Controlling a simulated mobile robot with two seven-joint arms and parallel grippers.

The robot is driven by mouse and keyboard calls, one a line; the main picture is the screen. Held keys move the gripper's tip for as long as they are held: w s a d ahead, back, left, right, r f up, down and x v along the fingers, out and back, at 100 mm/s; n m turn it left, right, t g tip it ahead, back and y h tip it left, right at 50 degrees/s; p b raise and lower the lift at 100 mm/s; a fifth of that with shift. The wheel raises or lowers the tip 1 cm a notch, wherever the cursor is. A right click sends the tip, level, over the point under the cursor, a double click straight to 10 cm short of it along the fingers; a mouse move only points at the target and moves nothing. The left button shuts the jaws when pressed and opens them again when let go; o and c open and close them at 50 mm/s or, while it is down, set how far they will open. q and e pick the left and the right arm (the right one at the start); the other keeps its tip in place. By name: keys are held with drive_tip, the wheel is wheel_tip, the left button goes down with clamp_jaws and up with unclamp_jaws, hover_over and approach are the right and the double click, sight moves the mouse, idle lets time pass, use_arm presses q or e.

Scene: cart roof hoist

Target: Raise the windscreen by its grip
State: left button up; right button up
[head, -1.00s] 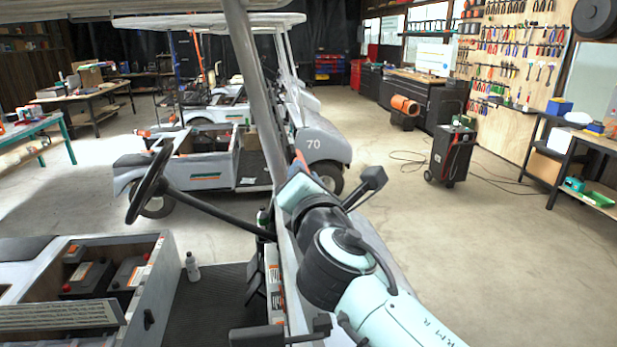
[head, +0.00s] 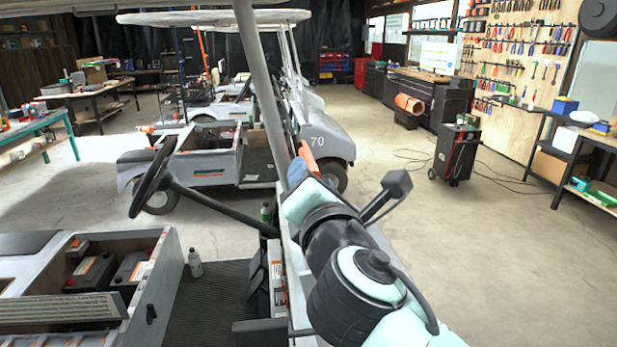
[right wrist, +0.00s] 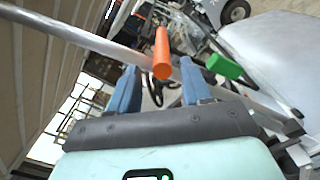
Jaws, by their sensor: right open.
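An orange cylindrical grip (head: 308,157) shows beyond the near cart's roof post in the head view, just past my right gripper (head: 299,172). In the right wrist view the orange grip (right wrist: 161,48) stands in the gap between the two blue fingers of my right gripper (right wrist: 158,70). The fingers are apart and the gripper is open. Whether either finger touches the grip I cannot tell. The windscreen's pane cannot be made out clearly. My left gripper is not in view.
A green handle-like piece (right wrist: 223,66) lies right of the fingers in the right wrist view. The near cart's roof post (head: 262,90) and steering wheel (head: 153,178) stand left of my right arm. Another cart, marked 70 (head: 317,141), stands behind.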

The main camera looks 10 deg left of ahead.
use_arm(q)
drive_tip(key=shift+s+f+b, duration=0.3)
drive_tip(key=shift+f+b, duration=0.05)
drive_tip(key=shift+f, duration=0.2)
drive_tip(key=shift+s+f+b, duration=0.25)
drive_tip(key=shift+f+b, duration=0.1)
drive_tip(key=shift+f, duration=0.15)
use_arm(e)
drive_tip(key=v, duration=0.8)
drive_tip(key=shift+s+d, duration=0.1)
